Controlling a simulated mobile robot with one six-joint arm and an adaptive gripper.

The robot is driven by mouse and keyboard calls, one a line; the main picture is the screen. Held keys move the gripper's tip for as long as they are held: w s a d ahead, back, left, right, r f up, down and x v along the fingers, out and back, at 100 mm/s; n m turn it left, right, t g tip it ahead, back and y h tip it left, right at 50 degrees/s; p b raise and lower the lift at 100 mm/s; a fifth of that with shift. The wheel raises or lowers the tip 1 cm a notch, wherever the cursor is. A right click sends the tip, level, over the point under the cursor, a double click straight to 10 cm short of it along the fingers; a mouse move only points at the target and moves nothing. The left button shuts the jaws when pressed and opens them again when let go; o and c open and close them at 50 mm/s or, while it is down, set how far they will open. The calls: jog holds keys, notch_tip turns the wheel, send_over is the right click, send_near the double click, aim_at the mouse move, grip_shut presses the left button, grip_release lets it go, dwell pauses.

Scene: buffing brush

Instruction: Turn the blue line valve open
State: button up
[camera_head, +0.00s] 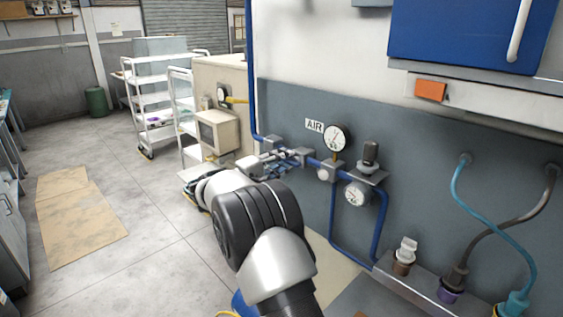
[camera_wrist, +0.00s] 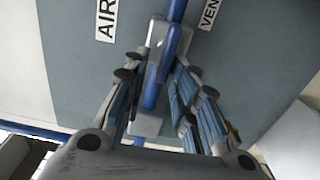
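The blue line valve shows in the wrist view as a blue lever handle (camera_wrist: 155,78) on a light metal body, with the blue pipe (camera_wrist: 176,9) running up from it. My gripper (camera_wrist: 160,68) has one jointed finger on each side of the handle. Gaps show between the fingers and the handle, so it looks open around it. In the head view my gripper (camera_head: 277,163) reaches the blue pipe (camera_head: 317,163) on the grey panel, left of the gauges. There the valve handle is mostly hidden among the fingers.
An AIR label (camera_head: 314,126) and a round gauge (camera_head: 335,137) are right of my gripper, with a regulator gauge (camera_head: 357,193) lower right. A white cart (camera_head: 150,95) stands back left. The floor at left is mostly clear.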

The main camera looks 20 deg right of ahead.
jog(key=shift+f, duration=0.1)
jog(key=v, duration=1.2)
jog(key=shift+s, duration=0.1)
jog(key=s+d+r+m+g+y, duration=0.15)
jog(key=s+y, duration=0.25)
jog(key=s, duration=0.7)
jog(key=s+d+m+g+y, duration=0.1)
jog(key=s+d+g+y, duration=0.25)
jog(key=s, duration=0.75)
jog(key=s+a+f+m+t+y, duration=0.1)
jog(key=s+a+f+y, duration=0.2)
jog(key=s+a, duration=0.3)
jog(key=s+a+f+t+y, duration=0.2)
jog(key=s+a+y, duration=0.4)
jog(key=s, duration=0.8)
jog(key=shift+f+m, duration=0.35)
jog(key=shift+f, duration=0.2)
